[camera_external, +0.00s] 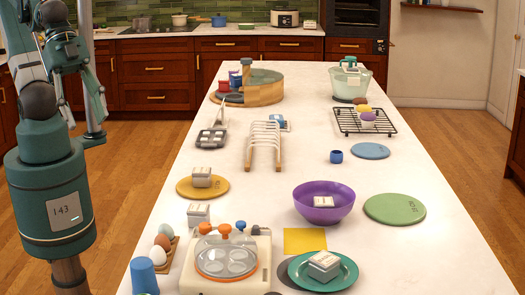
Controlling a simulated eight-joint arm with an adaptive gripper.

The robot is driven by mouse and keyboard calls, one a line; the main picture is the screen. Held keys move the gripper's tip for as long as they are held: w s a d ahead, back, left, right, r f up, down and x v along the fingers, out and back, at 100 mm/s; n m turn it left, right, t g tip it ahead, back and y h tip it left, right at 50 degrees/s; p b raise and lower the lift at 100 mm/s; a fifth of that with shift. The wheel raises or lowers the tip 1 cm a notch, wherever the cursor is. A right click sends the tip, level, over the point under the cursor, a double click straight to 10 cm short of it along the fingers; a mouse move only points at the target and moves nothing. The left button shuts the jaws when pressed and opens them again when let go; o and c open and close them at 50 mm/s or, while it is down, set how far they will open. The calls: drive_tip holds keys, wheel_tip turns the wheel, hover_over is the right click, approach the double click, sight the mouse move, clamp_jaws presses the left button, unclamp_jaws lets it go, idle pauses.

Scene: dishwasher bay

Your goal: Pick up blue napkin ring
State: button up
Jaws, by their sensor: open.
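A small dark blue ring-like piece (336,156), which I take to be the blue napkin ring, sits upright on the white counter, right of centre. It stands just left of a flat blue disc and behind the purple bowl. My gripper (86,119) hangs at the far left beside my teal arm, off the counter's left edge. It points down, is open, and holds nothing. It is far from the ring, with much of the counter between them.
The purple bowl (324,203) stands in front of the ring. A black wire rack (364,121) is behind it, and a white plate rack (265,142) to its left. A blue disc (370,151) lies close on its right. The counter (300,163) just left of the ring is bare.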

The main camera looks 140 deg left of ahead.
drive_tip(key=w+a+r+n+g+y, duration=0.1)
drive_tip(key=w+a+r+n+g, duration=0.3)
drive_tip(key=w+a, duration=0.8)
drive_tip(key=w+a+r+n+t+y, duration=0.1)
drive_tip(key=w+a+n, duration=0.5)
drive_tip(key=a, duration=0.9)
drive_tip(key=w+a+f+n+g, duration=0.1)
drive_tip(key=w+a+f+n, duration=0.15)
drive_tip(key=a, duration=0.95)
drive_tip(key=w+a+f+n+g, duration=0.1)
drive_tip(key=w+a+f+n, duration=0.2)
drive_tip(key=a, duration=0.8)
drive_tip(key=s+a+f+n, duration=0.2)
drive_tip(key=s+a+f, duration=0.2)
drive_tip(key=a+f, duration=0.3)
drive_tip(key=s+a+f+n+g+h, duration=0.1)
drive_tip(key=s+a+f, duration=0.3)
drive_tip(key=a, duration=1.2)
drive_tip(key=s+a+f+n+g+h, duration=0.1)
drive_tip(key=s+a+f+n, duration=0.2)
drive_tip(key=a+f, duration=0.8)
drive_tip(key=shift+s+a+f, duration=0.25)
drive_tip(key=shift+s+a, duration=0.25)
drive_tip(key=shift+s, duration=0.15)
